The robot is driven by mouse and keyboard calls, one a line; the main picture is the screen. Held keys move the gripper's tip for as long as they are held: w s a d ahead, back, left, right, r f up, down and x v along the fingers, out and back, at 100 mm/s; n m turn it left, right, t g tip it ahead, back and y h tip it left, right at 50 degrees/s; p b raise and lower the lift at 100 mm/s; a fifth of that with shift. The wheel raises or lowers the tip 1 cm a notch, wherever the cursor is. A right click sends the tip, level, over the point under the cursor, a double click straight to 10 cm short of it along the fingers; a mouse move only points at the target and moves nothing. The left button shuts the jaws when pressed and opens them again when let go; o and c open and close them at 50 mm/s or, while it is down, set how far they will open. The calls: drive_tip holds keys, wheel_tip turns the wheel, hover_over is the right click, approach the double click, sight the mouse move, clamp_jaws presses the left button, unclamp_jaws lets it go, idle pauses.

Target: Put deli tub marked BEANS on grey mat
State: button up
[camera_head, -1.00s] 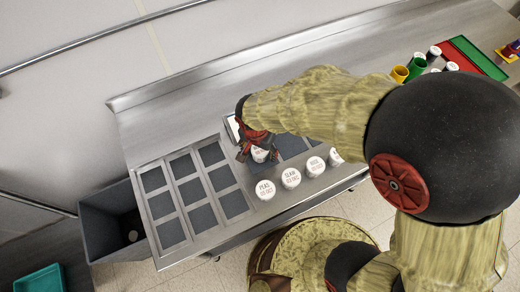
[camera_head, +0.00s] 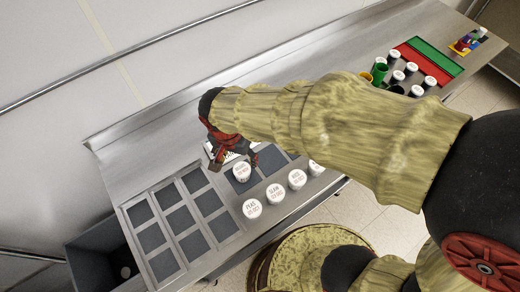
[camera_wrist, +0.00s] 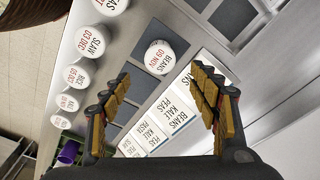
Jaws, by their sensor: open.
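The white-lidded deli tub marked BEANS (camera_head: 241,171) stands upright on a dark grey mat (camera_head: 238,185), the mat nearest the tray of squares. In the wrist view the tub (camera_wrist: 160,57) shows its BEANS lid with a red date line, and the grey mat (camera_wrist: 184,38) shows around it. My gripper (camera_head: 234,160) is open just behind the tub. In the wrist view the open fingers (camera_wrist: 162,76) have a gap between them, and the tub lies beyond the fingertips, apart from them.
Tubs marked PEAS (camera_head: 252,208), SLAW (camera_head: 275,193) and RICE (camera_head: 297,179) stand along the front edge. A white label card (camera_wrist: 178,115) lies beside the mats. A metal tray (camera_head: 183,222) of dark squares is at left. Coloured cups and mats are far right.

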drive_tip(key=shift+d+r, duration=0.1)
drive_tip(key=d+r+n+t+y, duration=0.1)
drive_tip(key=d+r+t, duration=0.1)
drive_tip(key=d+r, duration=0.85)
drive_tip(key=s+d+r+n+t, duration=0.1)
drive_tip(key=s+d+r, duration=0.2)
drive_tip(key=d, duration=0.3)
drive_tip(key=s+d+r+n+t, duration=0.1)
drive_tip(key=s+d+r+n, duration=0.1)
drive_tip(key=d, duration=0.4)
drive_tip(key=shift+s+d+r, duration=0.3)
drive_tip(key=shift+s+r, duration=0.35)
drive_tip(key=shift+r, duration=0.25)
